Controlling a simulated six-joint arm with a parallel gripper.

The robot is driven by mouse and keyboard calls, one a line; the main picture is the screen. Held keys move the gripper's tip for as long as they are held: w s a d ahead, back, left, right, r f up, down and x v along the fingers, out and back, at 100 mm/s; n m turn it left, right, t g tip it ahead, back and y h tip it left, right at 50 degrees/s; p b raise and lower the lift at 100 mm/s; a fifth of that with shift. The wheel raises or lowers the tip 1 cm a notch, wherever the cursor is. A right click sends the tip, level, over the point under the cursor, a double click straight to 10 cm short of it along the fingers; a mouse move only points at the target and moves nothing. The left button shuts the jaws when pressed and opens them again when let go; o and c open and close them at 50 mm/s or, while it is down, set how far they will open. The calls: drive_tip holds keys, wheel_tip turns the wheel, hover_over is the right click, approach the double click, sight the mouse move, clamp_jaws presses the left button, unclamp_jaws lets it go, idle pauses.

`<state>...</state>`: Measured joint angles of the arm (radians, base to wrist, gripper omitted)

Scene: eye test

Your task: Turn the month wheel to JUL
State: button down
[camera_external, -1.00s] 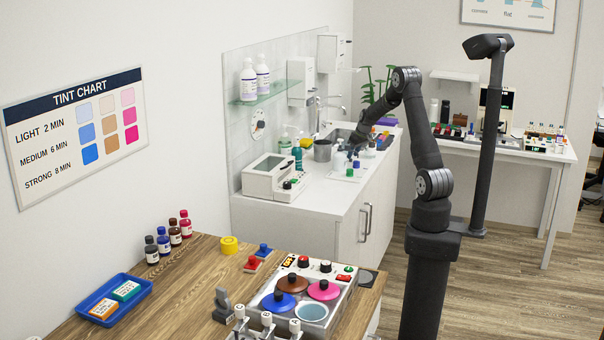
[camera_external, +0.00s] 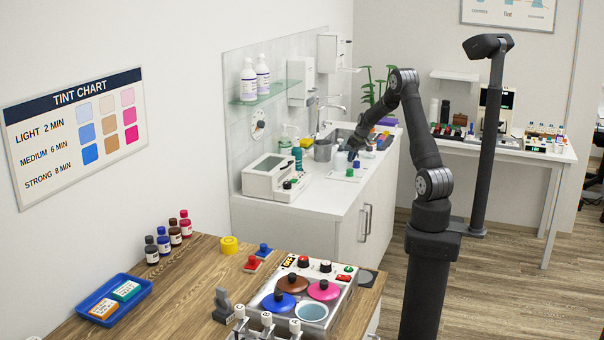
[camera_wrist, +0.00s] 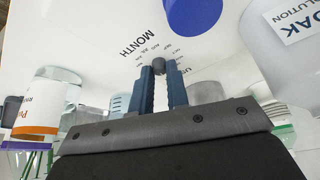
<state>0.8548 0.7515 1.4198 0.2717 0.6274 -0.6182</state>
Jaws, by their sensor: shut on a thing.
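In the wrist view, a small dark round knob (camera_wrist: 159,64) sits on a white surface beside the printed word MONTH, with small month lettering around it. The lettering is too small and tilted to tell which month is set. My gripper (camera_wrist: 160,76) is shut on this knob, one blue-grey finger on each side. In the external view, my gripper (camera_external: 352,151) is low over the far part of the white counter. The month wheel itself cannot be made out there, among the small items and behind the gripper.
In the wrist view, a blue round thing (camera_wrist: 193,14) is just beyond the knob. A white labelled bottle (camera_wrist: 278,45) stands close on the right, and an orange-labelled jar (camera_wrist: 40,105) on the left. In the external view, a metal cup (camera_external: 322,150) stands left of my gripper.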

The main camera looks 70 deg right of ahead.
drive_tip(key=shift+a+m+g+h, duration=0.1)
drive_tip(key=shift+m+g+h, duration=0.3)
drive_tip(key=shift+m, duration=0.9)
drive_tip(key=c, duration=1.4)
unclamp_jaws()
drive_tip(key=v, duration=1.7)
drive_tip(key=shift+s+a, duration=0.15)
drive_tip(key=shift+s, duration=0.2)
drive_tip(key=shift+r, duration=0.1)
